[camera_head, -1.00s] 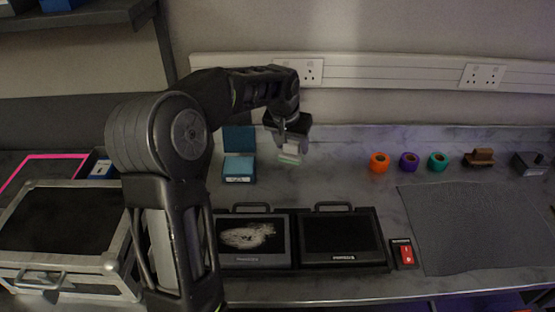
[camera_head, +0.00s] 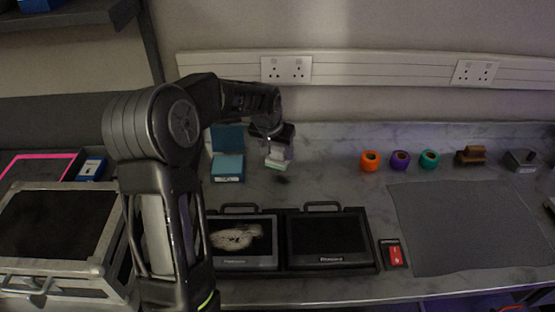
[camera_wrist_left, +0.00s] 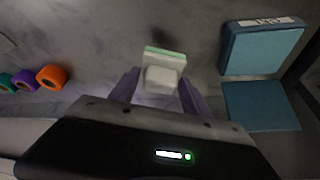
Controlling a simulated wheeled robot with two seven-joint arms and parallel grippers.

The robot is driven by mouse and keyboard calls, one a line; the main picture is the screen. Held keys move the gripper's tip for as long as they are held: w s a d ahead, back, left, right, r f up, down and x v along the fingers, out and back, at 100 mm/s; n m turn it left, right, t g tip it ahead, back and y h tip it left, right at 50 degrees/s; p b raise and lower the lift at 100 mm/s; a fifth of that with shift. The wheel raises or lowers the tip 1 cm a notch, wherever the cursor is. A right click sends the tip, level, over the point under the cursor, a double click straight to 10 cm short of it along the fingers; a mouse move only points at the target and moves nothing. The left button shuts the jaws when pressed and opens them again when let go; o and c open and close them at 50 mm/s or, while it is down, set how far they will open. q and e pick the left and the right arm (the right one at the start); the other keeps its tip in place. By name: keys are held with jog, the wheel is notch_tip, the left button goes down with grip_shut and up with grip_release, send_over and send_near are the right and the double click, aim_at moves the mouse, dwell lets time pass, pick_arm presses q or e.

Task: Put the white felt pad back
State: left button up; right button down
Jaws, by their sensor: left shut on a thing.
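The white felt pad (camera_head: 278,160), a small white block with a pale green edge, is held in my left gripper (camera_head: 274,146). In the left wrist view the pad (camera_wrist_left: 164,72) sits between the two fingertips of my left gripper (camera_wrist_left: 158,88), which is shut on it. The pad is above the bench with a dark shadow near it, so it looks raised; the exact gap is hard to tell. An open blue box (camera_head: 228,168) with its lid up stands just left of the gripper; it also shows in the left wrist view (camera_wrist_left: 262,48). My right gripper is out of view.
A black twin-screen unit (camera_head: 328,268) lies in front. Orange (camera_head: 370,161), purple (camera_head: 400,160) and green (camera_head: 429,159) rolls stand right. A grey mat (camera_head: 465,225) covers the right side. A silver-edged case (camera_head: 60,240) is at left. Bench between gripper and rolls is clear.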

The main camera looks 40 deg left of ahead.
aim_at(276, 157)
pick_arm(q)
jog(key=shift+f, duration=0.2)
notch_tip(276, 157, down, 3)
jog(key=shift+p, duration=0.4)
jog(key=shift+f, duration=0.25)
jog(key=shift+f, duration=0.25)
jog(key=o, duration=1.3)
jog(key=shift+r, duration=0.1)
